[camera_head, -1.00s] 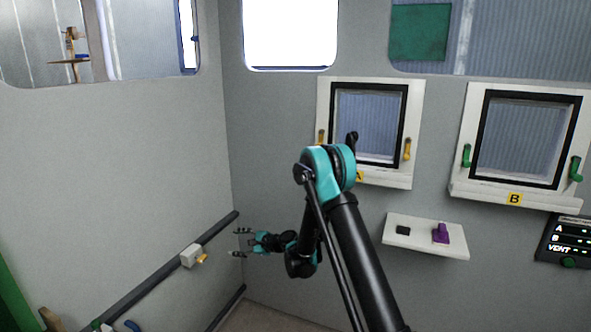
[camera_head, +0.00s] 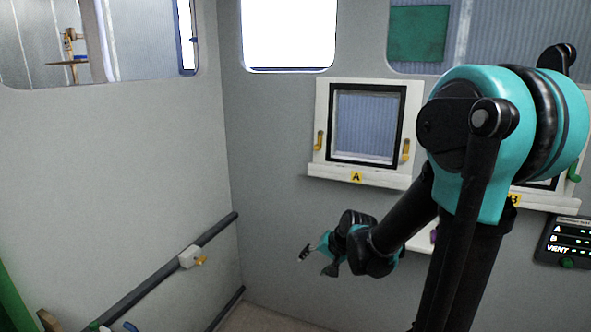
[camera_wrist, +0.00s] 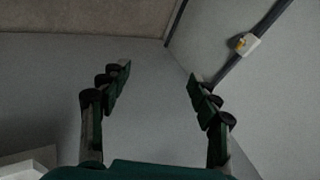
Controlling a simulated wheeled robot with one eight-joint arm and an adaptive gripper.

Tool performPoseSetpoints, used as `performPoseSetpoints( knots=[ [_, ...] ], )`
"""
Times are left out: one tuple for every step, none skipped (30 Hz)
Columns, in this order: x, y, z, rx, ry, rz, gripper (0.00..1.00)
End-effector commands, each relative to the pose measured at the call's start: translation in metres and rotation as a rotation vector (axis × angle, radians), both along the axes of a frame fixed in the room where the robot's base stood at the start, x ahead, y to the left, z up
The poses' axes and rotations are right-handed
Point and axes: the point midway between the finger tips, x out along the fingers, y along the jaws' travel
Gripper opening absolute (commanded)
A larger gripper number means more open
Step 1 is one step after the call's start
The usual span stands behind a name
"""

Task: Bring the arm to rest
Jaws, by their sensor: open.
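My gripper (camera_head: 317,262) is at the end of my teal and black arm, low in front of the back wall in the head view. It is open and empty. The arm's large teal joint fills the right part of the head view and hides most of window B and most of the small shelf under the windows.
Window A (camera_head: 318,170) has yellow handles. A dark rail (camera_head: 150,283) with a white box (camera_head: 190,257) and yellow lever runs along the left wall; the box also shows in the wrist view (camera_wrist: 250,46). A dark panel (camera_head: 561,243) is at right. The left wall's middle is clear.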

Motion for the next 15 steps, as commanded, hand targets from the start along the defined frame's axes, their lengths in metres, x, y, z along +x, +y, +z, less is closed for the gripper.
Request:
performPoseSetpoints(
  knots=[
    [-0.018, -0.015, -0.001, -0.052, -0.005, 0.017, 0.62],
    [-0.028, -0.024, -0.003, -0.086, -0.007, 0.031, 0.62],
    [-0.042, -0.036, -0.005, -0.132, -0.008, 0.05, 0.62],
    [-0.052, -0.044, -0.007, -0.166, -0.009, 0.064, 0.62],
    [-0.062, -0.053, -0.009, -0.2, -0.009, 0.077, 0.62],
    [-0.075, -0.064, -0.012, -0.244, -0.008, 0.096, 0.62],
    [-0.085, -0.072, -0.014, -0.276, -0.005, 0.11, 0.62],
    [-0.095, -0.08, -0.016, -0.306, -0.004, 0.124, 0.62],
    [-0.107, -0.089, -0.019, -0.345, 0.001, 0.14, 0.62],
    [-0.115, -0.096, -0.022, -0.373, 0.004, 0.152, 0.62],
    [-0.123, -0.102, -0.024, -0.396, 0.008, 0.163, 0.62],
    [-0.132, -0.109, -0.026, -0.425, 0.013, 0.176, 0.62],
    [-0.138, -0.113, -0.028, -0.445, 0.015, 0.186, 0.62],
    [-0.143, -0.117, -0.03, -0.46, 0.019, 0.193, 0.62],
    [-0.149, -0.122, -0.031, -0.479, 0.022, 0.203, 0.62]
  ],
)
